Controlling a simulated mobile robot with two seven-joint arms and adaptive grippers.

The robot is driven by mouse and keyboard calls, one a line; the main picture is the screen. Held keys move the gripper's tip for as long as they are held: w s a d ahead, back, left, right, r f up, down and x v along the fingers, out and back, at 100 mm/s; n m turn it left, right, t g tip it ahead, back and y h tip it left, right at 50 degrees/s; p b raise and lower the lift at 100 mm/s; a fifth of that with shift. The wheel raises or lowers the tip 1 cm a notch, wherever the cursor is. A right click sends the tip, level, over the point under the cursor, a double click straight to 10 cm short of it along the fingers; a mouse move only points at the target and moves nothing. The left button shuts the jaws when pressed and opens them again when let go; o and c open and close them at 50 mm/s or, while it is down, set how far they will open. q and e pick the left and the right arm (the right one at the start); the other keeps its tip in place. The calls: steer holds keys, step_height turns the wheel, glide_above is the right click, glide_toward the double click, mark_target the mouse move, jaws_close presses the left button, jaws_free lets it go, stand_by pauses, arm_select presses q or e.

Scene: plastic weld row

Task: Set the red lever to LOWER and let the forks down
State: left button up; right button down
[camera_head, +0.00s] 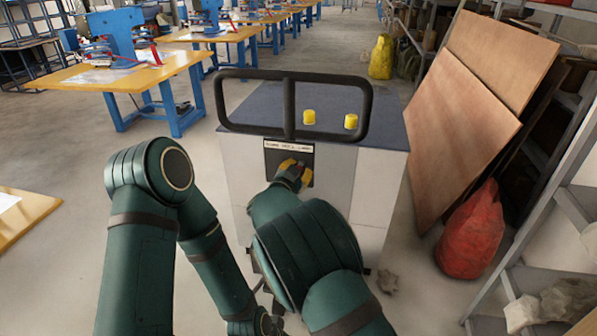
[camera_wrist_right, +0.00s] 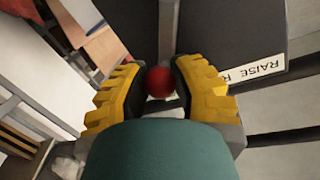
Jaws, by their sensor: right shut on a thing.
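The truck (camera_head: 335,190) stands in the middle of the head view, pale-sided with a dark top and a black handle frame (camera_head: 364,105). A dark lever panel (camera_head: 273,164) is on its near face, under a white label strip (camera_head: 290,147) too small to read there. My right gripper (camera_head: 293,174) is at this panel. In the right wrist view its yellow fingers close around the lever's round red knob (camera_wrist_right: 159,82). The word RAISE shows on the label (camera_wrist_right: 257,74), toward the right. My left arm hangs low; its gripper is not visible. The forks are not visible.
Two yellow caps (camera_head: 309,117) (camera_head: 351,121) sit on the truck's top. Wooden boards (camera_head: 455,130) lean on shelving at the right, with a red sack (camera_head: 470,232) on the floor below. Work tables (camera_head: 140,72) stand at the back left. Open floor lies left of the truck.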

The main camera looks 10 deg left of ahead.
steer(key=c, duration=0.7)
jaws_free()
steer(key=shift+d, duration=0.1)
steer(key=shift+s, duration=0.1)
steer(key=v, duration=0.7)
steer(key=shift+s, duration=0.2)
